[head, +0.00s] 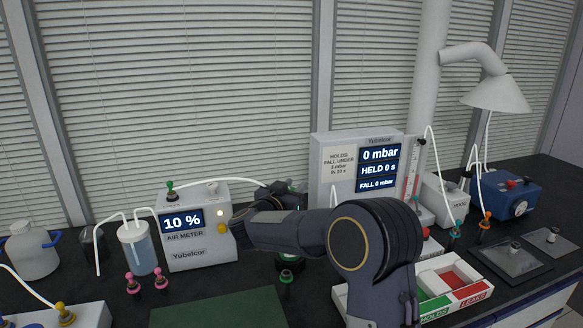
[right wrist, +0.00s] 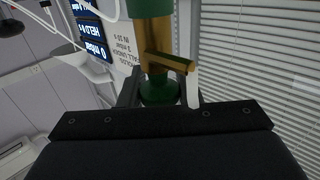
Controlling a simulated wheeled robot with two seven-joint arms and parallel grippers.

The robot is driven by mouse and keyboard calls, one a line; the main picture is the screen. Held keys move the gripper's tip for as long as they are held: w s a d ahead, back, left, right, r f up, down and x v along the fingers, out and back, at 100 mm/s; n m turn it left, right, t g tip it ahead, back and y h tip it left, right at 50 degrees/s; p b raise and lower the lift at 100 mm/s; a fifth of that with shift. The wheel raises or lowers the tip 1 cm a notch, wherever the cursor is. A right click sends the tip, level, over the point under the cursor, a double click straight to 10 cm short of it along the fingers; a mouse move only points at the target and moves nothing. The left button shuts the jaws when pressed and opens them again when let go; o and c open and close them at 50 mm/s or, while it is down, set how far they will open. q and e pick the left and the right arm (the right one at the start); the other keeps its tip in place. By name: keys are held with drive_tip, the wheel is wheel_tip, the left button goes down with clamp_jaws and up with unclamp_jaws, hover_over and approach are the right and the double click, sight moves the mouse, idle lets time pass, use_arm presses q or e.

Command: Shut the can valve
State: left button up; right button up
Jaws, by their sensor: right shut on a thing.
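My right gripper (head: 290,192) is at the bench's back, between the air meter (head: 188,245) and the pressure display box (head: 345,160). In the right wrist view, its dark fingers are shut on a green fitting (right wrist: 160,92). A brass valve (right wrist: 160,55) joins this fitting to a green cylinder (right wrist: 150,8), probably the can. The valve's brass lever (right wrist: 172,61) sticks out sideways at a slant. Whether the valve is open or shut is unclear. In the head view my arm hides most of this. My left gripper is not in view.
The air meter reads 10 %; the display box reads 0 mbar, held 0 s. A clear jar (head: 138,250) with tubes and pink connectors (head: 133,283) stand left. A green mat (head: 222,310) lies in front. A holds/leake tray (head: 452,285) and blue box (head: 508,195) stand right.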

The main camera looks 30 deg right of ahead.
drive_tip(key=m+g+h+p, duration=0.1)
drive_tip(key=g+p, duration=0.1)
drive_tip(key=m+g+h+p, duration=0.1)
drive_tip(key=m+g, duration=0.1)
drive_tip(key=shift+s+d+r+g+p, duration=0.1)
drive_tip(key=shift+s+r+g+p, duration=0.05)
drive_tip(key=shift+r+g+p, duration=0.2)
drive_tip(key=shift+s+f+m+g+h+p, duration=0.1)
drive_tip(key=shift+m+g+h+p, duration=0.1)
drive_tip(key=shift+m+g+p, duration=0.35)
drive_tip(key=shift+s+f+m+g+h+p, duration=0.1)
drive_tip(key=shift+m+g+h+p, duration=0.1)
drive_tip(key=shift+m+g, duration=0.3)
drive_tip(key=o, duration=1)
drive_tip(key=shift+c, duration=0.2)
drive_tip(key=s+a+b, duration=0.1)
drive_tip(key=a, duration=0.6)
drive_tip(key=shift+a, duration=0.4)
